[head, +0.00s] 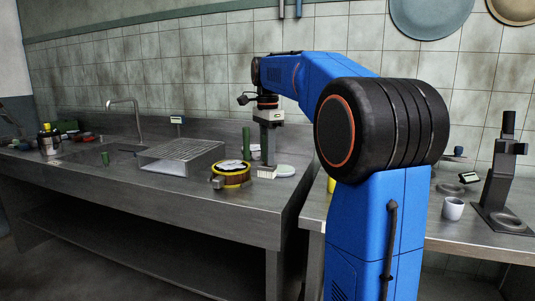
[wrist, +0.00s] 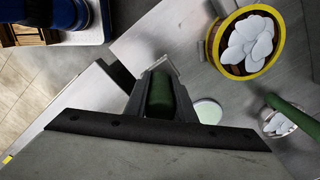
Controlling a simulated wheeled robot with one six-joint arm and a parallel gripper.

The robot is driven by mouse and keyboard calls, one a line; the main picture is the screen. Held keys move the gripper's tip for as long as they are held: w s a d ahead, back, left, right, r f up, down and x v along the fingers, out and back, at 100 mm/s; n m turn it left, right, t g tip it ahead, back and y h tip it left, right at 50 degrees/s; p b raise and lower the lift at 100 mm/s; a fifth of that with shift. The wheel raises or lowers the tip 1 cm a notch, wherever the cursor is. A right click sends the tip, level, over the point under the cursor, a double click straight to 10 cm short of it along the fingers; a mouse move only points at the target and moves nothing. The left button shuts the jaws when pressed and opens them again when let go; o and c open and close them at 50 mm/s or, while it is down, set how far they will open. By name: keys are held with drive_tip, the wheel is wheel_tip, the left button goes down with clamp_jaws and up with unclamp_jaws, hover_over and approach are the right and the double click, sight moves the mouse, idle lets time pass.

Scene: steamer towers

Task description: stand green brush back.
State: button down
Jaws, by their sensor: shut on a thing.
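My gripper (wrist: 160,92) is shut on a dark green cylindrical piece (wrist: 160,95), which I take to be the green brush. The wrist view looks along it, so its length and tilt cannot be told. A second green cylinder (head: 246,141) stands upright behind the round steamer, left of my gripper. A green rod (wrist: 294,112), apart from my jaws, shows at the right of the wrist view.
A yellow-banded round steamer (head: 231,180) holding white pieces stands left of my gripper. A pale round dish (head: 285,171) lies close by on the right. A metal grated box (head: 181,158) stands farther left. A small sign (head: 266,173) stands near the counter's (head: 215,203) right end.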

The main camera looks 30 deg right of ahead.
sight(267, 172)
drive_tip(key=shift+f, duration=2.8)
drive_tip(key=shift+f, duration=0.45)
drive_tip(key=c, duration=1.4)
unclamp_jaws()
wheel_tip(267, 172, up, 17)
drive_tip(key=shift+r, duration=0.15)
